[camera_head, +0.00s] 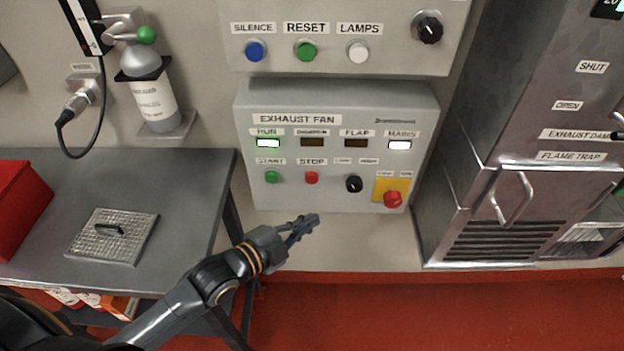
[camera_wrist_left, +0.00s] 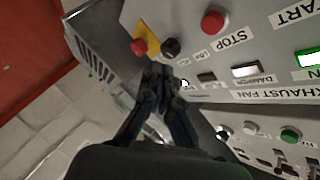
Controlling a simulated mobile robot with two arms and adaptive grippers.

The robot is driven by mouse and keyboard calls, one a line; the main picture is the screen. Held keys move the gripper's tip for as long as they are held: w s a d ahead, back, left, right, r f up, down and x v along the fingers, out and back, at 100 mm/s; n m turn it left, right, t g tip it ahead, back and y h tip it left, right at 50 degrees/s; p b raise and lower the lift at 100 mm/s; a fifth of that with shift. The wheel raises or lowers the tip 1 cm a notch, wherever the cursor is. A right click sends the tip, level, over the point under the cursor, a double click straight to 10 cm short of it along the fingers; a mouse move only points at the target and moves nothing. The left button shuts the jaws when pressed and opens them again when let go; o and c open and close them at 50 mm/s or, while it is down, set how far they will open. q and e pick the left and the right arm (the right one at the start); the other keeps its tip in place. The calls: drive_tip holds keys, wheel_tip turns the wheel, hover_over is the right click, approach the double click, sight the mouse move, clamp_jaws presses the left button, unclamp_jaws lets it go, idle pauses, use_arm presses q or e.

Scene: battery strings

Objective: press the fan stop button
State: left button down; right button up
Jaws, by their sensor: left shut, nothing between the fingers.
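The red stop button (camera_head: 311,178) sits under the STOP label on the grey exhaust fan panel (camera_head: 300,100). It also shows as a round red knob in the left wrist view (camera_wrist_left: 213,20), near the top. The green start button (camera_head: 271,177) is just left of it in the head view. The RUN lamp (camera_head: 268,143) is lit green. My left gripper (camera_head: 303,228) is shut and empty, below the stop button in the head view and not seen touching the panel. Its fingers (camera_wrist_left: 160,78) also show in the wrist view. My right gripper is not in view.
A red emergency button (camera_head: 392,198) on a yellow plate and a black knob (camera_head: 354,184) are right of the stop button. Another panel (camera_head: 345,15) hangs above. A dark table (camera_head: 180,180) with a metal plate (camera_head: 113,236) stands left, a steel cabinet (camera_head: 520,130) right.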

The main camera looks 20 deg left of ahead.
sight(312, 177)
use_arm(q)
drive_tip(key=w+a+b, duration=0.2)
drive_tip(key=w, duration=0.6)
drive_tip(key=shift+a+b, duration=0.15)
drive_tip(key=shift+b, duration=0.25)
idle(1.0)
drive_tip(key=shift+w, duration=0.1)
drive_tip(key=shift+w+a, duration=0.15)
drive_tip(key=shift+w, duration=0.15)
